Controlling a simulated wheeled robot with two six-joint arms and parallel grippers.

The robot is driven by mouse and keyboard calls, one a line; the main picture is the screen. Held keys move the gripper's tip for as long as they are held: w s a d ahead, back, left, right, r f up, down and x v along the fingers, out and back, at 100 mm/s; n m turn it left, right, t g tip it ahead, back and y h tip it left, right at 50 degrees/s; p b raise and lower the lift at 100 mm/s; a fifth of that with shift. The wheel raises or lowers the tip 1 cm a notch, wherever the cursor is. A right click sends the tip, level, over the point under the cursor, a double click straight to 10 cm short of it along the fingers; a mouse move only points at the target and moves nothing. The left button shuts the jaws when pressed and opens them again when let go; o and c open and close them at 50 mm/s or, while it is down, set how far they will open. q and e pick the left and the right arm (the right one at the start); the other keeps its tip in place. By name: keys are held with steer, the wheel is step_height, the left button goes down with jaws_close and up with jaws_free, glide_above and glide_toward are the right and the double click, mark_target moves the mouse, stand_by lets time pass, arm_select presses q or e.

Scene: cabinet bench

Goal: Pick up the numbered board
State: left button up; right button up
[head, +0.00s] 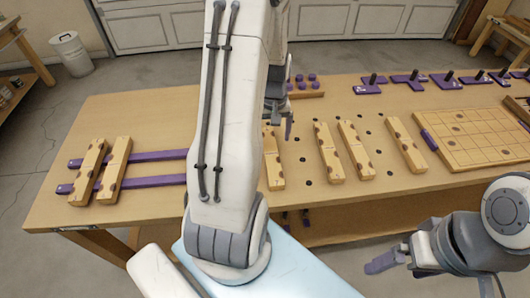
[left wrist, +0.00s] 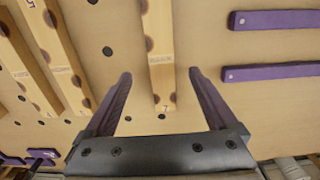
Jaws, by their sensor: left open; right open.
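Several wooden boards with dark half-round notches lie on the bench. One board (head: 273,160) lies partly behind my left arm. In the left wrist view a board (left wrist: 160,60) with a small dark mark near its end, too small to read surely, lies between the fingers and beyond them. My left gripper (head: 279,115) is open over the bench; its fingers also show in the left wrist view (left wrist: 160,74), one on each side of that board, with nothing gripped. My right gripper (head: 388,262) is open and empty, low in front of the bench.
Other boards (head: 328,152) lie to the right, and two (head: 114,170) lie across purple rails (head: 150,181) at left. A gridded wooden panel (head: 470,138) lies at right. Purple pieces with dark pegs (head: 408,80) line the back. Dark holes dot the bench top (head: 130,115).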

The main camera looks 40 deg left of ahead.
mark_target(271, 153)
arm_select(q)
steer(key=f, duration=0.3)
steer(key=shift+s+a+f, duration=0.15)
steer(key=shift+a+f, duration=0.05)
steer(key=shift+f+p, duration=0.35)
steer(key=shift+f, duration=2.3)
jaws_close()
steer(key=shift+r, duration=0.1)
